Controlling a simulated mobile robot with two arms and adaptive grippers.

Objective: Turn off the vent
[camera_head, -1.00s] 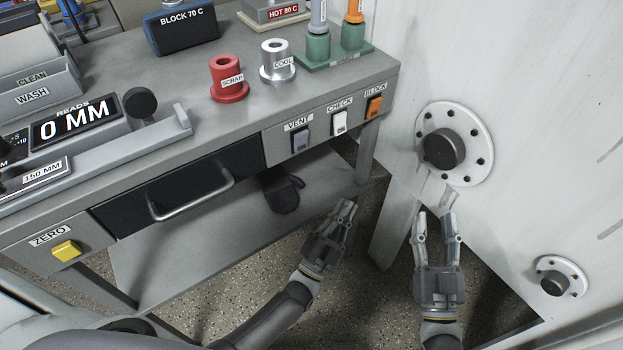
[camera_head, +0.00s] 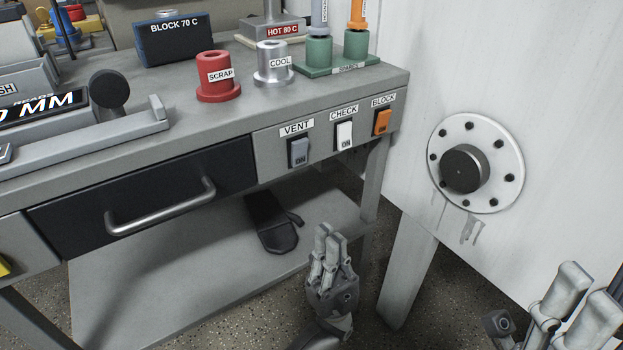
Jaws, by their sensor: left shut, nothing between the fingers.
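The grey VENT rocker switch (camera_head: 299,151) is on the front of the bench, under its VENT label, and shows ON on its lower part. My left gripper (camera_head: 327,238) is below it and a little to the right, in front of the lower shelf. Its fingers point up, are shut and hold nothing, and they are apart from the switch. My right gripper (camera_head: 584,285) is at the lower right, partly cut off by the frame, with its fingers apart and nothing seen between them.
The white CHECK switch (camera_head: 344,135) and the orange BLOCK switch (camera_head: 382,121) sit right of VENT. A drawer handle (camera_head: 161,207) sticks out to the left. A black knob on a round flange (camera_head: 506,160) is on the white wall. A dark pedal-like object (camera_head: 270,224) lies on the lower shelf.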

